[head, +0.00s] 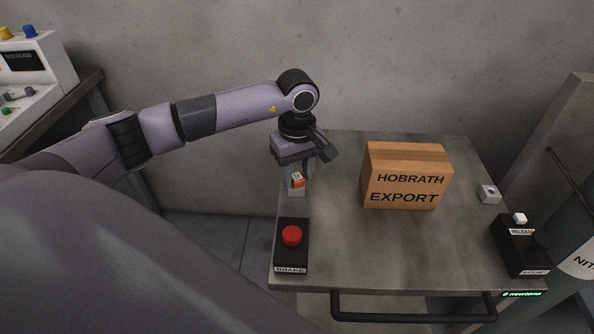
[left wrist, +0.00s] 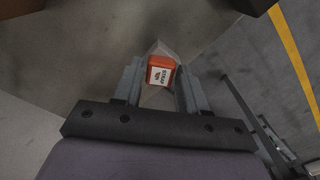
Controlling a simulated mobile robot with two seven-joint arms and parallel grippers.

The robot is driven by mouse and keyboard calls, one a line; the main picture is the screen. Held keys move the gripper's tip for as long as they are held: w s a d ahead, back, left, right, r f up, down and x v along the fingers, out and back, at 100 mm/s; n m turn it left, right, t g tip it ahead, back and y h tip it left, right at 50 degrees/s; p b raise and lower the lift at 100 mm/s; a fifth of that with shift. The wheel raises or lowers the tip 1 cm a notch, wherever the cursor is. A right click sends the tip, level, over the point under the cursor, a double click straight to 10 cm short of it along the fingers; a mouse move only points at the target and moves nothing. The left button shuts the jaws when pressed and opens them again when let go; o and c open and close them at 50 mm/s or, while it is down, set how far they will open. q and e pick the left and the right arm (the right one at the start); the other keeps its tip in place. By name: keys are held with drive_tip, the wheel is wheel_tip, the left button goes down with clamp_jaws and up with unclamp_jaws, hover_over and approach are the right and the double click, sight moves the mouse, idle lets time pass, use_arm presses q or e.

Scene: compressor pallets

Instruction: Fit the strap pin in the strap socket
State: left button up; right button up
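The strap pin (head: 297,181) has an orange head with a white label, readable as STRAP in the left wrist view (left wrist: 161,72). My left gripper (head: 296,178) points down over the table's left edge, its fingers on both sides of the orange head. In the left wrist view the fingers (left wrist: 160,88) appear closed on it. A paler grey piece shows around and below the head; whether it is part of the pin I cannot tell. A small grey block with a dark hole (head: 489,194), seemingly the strap socket, sits at the table's right side, well away from the gripper. My right gripper is out of view.
A cardboard box (head: 405,191) marked HOBRATH EXPORT stands mid-table between gripper and grey block. A brake box with a red button (head: 291,236) is at front left. A black release box (head: 520,245) is at front right. The front middle of the table (head: 390,250) is clear.

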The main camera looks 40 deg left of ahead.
sight(297, 177)
use_arm(q)
drive_tip(key=shift+o, duration=0.9)
wheel_tip(297, 177, up, 7)
drive_tip(key=shift+r, duration=0.1)
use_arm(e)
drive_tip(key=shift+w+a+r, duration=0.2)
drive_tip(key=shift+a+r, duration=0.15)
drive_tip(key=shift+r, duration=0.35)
